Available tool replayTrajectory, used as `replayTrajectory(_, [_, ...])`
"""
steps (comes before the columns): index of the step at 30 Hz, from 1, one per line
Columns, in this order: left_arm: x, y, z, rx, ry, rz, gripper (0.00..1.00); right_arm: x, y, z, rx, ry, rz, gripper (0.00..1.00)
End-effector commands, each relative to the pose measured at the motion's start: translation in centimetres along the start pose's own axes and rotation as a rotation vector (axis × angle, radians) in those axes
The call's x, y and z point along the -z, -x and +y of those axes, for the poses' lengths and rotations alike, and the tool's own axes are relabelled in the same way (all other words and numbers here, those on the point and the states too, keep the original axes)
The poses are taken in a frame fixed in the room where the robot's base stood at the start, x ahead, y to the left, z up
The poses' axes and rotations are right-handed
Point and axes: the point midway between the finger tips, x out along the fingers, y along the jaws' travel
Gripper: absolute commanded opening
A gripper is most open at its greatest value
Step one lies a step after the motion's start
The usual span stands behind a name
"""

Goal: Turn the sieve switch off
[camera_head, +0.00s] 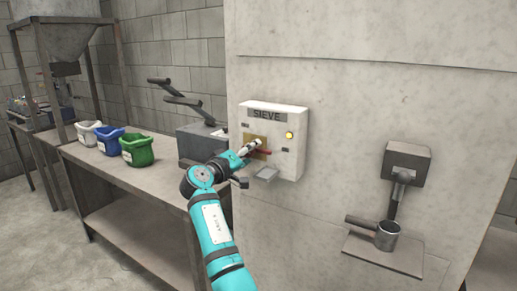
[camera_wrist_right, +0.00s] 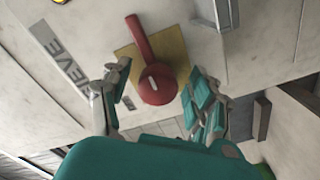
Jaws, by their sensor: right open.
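The sieve switch box (camera_head: 293,113) is a white panel labelled SIEVE, fixed to the pale wall. Its red rotary switch (camera_head: 264,152) has a lever on a yellow plate (camera_head: 253,140). In the head view the lever points right, and my gripper partly hides the hub. In the right wrist view the red switch (camera_wrist_right: 150,55) shows whole, hub near the fingers and lever reaching away. My right gripper (camera_head: 247,153) is open in front of the switch. In the wrist view its fingers (camera_wrist_right: 158,86) stand on either side of the hub; contact cannot be told. My left gripper is out of view.
A yellow lamp (camera_head: 289,135) sits right of the switch. A grey ledge (camera_head: 266,174) juts out below the box. A metal cup (camera_head: 387,236) stands on a shelf at right. White, blue and green buckets (camera_head: 137,150) stand on the left bench (camera_head: 150,178).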

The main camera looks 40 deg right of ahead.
Motion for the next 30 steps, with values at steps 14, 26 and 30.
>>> replayTrajectory(14, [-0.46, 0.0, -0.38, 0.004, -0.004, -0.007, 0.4, 0.09, 0.19, -0.08, 0.0, 0.0, 0.0, 0.5])
replayTrajectory(26, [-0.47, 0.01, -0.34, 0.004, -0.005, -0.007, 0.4, 0.06, 0.17, -0.09, 0.0, 0.001, -0.001, 0.04])
replayTrajectory(30, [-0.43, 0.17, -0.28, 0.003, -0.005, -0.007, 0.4, 0.09, 0.16, -0.05, 0.0, 0.011, -0.001, 0.04])
